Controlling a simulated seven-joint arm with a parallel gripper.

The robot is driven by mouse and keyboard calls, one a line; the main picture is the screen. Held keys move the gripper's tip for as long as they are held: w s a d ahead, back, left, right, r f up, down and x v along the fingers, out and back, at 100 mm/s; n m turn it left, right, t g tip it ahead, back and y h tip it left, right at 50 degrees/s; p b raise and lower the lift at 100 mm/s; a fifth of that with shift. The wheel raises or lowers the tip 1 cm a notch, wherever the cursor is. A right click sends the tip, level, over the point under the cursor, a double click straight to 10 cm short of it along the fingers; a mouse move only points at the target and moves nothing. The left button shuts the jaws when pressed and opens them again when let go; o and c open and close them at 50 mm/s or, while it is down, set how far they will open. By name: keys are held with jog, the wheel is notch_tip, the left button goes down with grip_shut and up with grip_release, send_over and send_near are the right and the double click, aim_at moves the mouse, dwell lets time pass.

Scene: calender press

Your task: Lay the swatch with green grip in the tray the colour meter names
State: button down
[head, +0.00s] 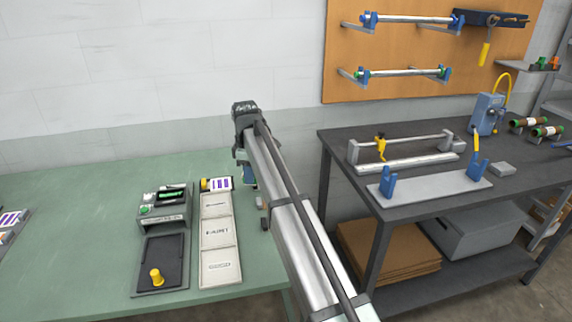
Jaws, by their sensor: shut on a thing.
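The colour meter (178,214) is a grey box on the green table, with a small lit green display too small to read. A round green part shows at its left; I cannot tell whether it is a button or a grip. A pale tray strip (218,250) with three labelled compartments lies to its right. The middle label looks like "FAINT"; the others are unclear. A striped white-and-purple swatch (220,184) with a yellow end is at the strip's far end. I cannot make out the green-grip swatch for certain.
A dark pad (168,252) with a yellow knob (156,277) lies before the meter. More striped swatches (12,219) sit at the left edge. A dark workbench (330,142) with roller stands is at right. The green table's left middle is clear.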

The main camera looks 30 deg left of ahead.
jog(key=shift+s+a+f+n, duration=0.65)
jog(key=shift+s+a+f, duration=0.5)
jog(key=shift+s+a, duration=0.3)
jog(key=shift+s+a+f+n, duration=0.7)
jog(key=shift+s+a+f, duration=0.5)
jog(key=shift+s, duration=0.35)
jog(key=shift+s+a+f+n, duration=0.65)
jog(key=shift+s+a+f, duration=0.45)
jog(key=shift+s+a, duration=0.35)
jog(key=shift+d+f, duration=0.1)
jog(key=shift+f, duration=0.05)
jog(key=shift+f, duration=0.35)
jog(key=shift+f, duration=0.9)
jog(key=shift+c, duration=2.1)
grip_release()
jog(key=shift+r, duration=0.2)
